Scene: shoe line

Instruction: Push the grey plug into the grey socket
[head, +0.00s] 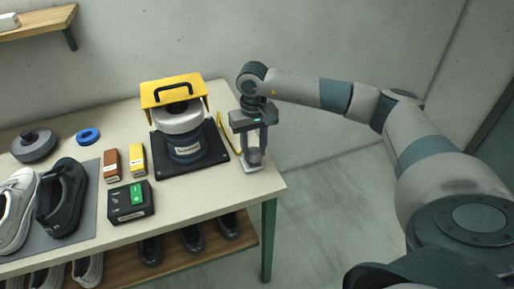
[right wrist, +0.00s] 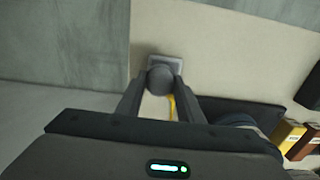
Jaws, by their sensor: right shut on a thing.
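The grey plug (head: 254,156) is a dark grey rounded piece, upright between the fingers of my right gripper (head: 254,150). In the right wrist view, the plug (right wrist: 160,79) sits between both fingertips, and my right gripper (right wrist: 160,88) is shut on it. The grey socket (head: 253,168) is a lighter grey square base near the table's right edge. It shows partly behind the plug in the right wrist view (right wrist: 176,64). The plug is directly over the socket; I cannot tell how deep it sits or whether they touch. My left gripper is out of view.
A yellow cable (head: 222,130) runs beside the gripper. Left of it a machine with a yellow hood (head: 160,92) stands on a black plate (head: 158,168). Brown and yellow boxes, a black box (head: 118,205) and shoes are farther left. The table's right edge is close.

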